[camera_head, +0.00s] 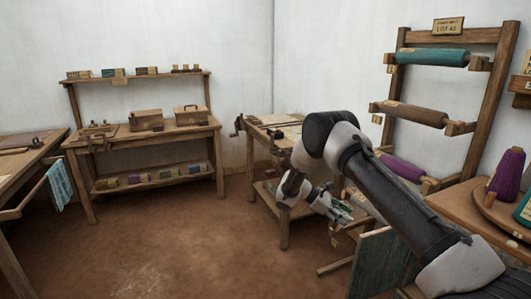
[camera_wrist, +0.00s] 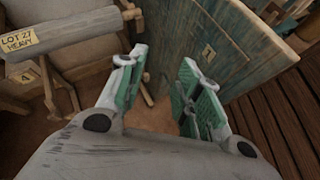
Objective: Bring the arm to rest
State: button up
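My gripper (camera_head: 343,212) hangs at the end of my bent arm, right of centre in the head view, low in front of the small bench. In the wrist view, my gripper (camera_wrist: 160,95) has its two green-padded fingers spread wide apart. Nothing is between them but the brown floor. The arm is raised at the elbow and folded downward, and the gripper touches nothing that I can make out. A weathered blue-green panel (camera_wrist: 210,30) marked 1 lies just beyond the fingers; a dark green panel (camera_head: 380,262) stands below the arm in the head view.
A rack (camera_head: 480,110) with teal, brown and purple rolls stands at right. A small bench (camera_head: 284,215) is behind the gripper. A shelved table (camera_head: 140,137) with boxes stands at back left. A roller labelled LOT 27 HEAVY (camera_wrist: 65,33) is near the gripper. The floor (camera_head: 170,255) at left is clear.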

jog(key=s+d+r+m+y, duration=0.25)
jog(key=s+r, duration=0.25)
jog(key=r, duration=0.5)
jog(key=s+d+r+m+t+y, duration=0.1)
jog(key=s+r+m+y, duration=0.15)
jog(key=s+r, duration=0.55)
jog(key=s+d+r+m+y, duration=0.2)
jog(key=s+r+m, duration=0.1)
jog(key=r, duration=0.9)
jog(key=s+r+m+t+y, duration=0.2)
jog(key=s+m+t, duration=0.1)
jog(key=s, duration=0.9)
jog(key=s+a+r+m+t+y, duration=0.1)
jog(key=s+r+m+t+y, duration=0.1)
jog(key=s, duration=1.1)
jog(key=shift+a+r+m+t+y, duration=0.2)
jog(key=shift+a+m+t+y, duration=0.1)
jog(key=shift+m+t+y, duration=0.1)
jog(key=shift+s, duration=0.15)
